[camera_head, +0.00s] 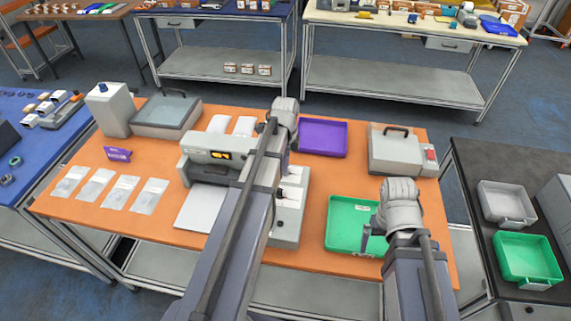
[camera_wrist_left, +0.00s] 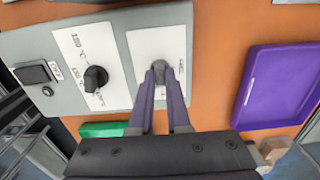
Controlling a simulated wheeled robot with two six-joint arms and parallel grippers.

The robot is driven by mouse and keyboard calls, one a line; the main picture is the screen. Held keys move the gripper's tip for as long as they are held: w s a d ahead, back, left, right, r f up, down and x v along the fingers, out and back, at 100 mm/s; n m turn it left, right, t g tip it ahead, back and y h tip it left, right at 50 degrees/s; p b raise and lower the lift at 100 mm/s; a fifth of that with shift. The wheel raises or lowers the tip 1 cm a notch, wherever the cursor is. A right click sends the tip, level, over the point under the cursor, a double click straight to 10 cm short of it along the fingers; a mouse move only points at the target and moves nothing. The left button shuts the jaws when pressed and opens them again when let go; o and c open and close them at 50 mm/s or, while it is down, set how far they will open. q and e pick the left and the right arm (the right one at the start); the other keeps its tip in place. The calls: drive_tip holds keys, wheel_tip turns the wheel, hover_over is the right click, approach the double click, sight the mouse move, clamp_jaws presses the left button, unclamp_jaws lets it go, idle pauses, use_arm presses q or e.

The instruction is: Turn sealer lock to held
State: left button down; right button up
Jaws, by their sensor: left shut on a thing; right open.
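The grey sealer (camera_head: 208,149) with a lit display stands mid-table; its control box (camera_head: 287,232) is partly hidden behind my left arm. In the left wrist view, the control panel (camera_wrist_left: 117,22) carries a black rocker switch, a black dial (camera_wrist_left: 96,77) and, on a white plate, a grey lock knob (camera_wrist_left: 162,42). My left gripper (camera_wrist_left: 160,72) is shut on the lock knob, its fingertips covering part of it. The knob's label is too small to read fully. My right gripper (camera_head: 372,230) is open above the green tray (camera_head: 340,212), touching nothing I can see.
A purple tray (camera_head: 322,139) lies behind the control box, with a grey device (camera_head: 396,152) to its right. Flat pouches (camera_head: 110,188) lie at the left, near a purple sign (camera_head: 117,154). A black side table (camera_head: 470,165) with bins stands at right.

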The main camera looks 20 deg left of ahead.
use_arm(q)
drive_tip(key=c, duration=0.9)
unclamp_jaws()
drive_tip(key=shift+r, duration=0.1)
wheel_tip(320, 180, up, 8)
drive_tip(key=p, duration=0.8)
drive_tip(key=shift+f, duration=0.2)
drive_tip(key=shift+d, duration=0.1)
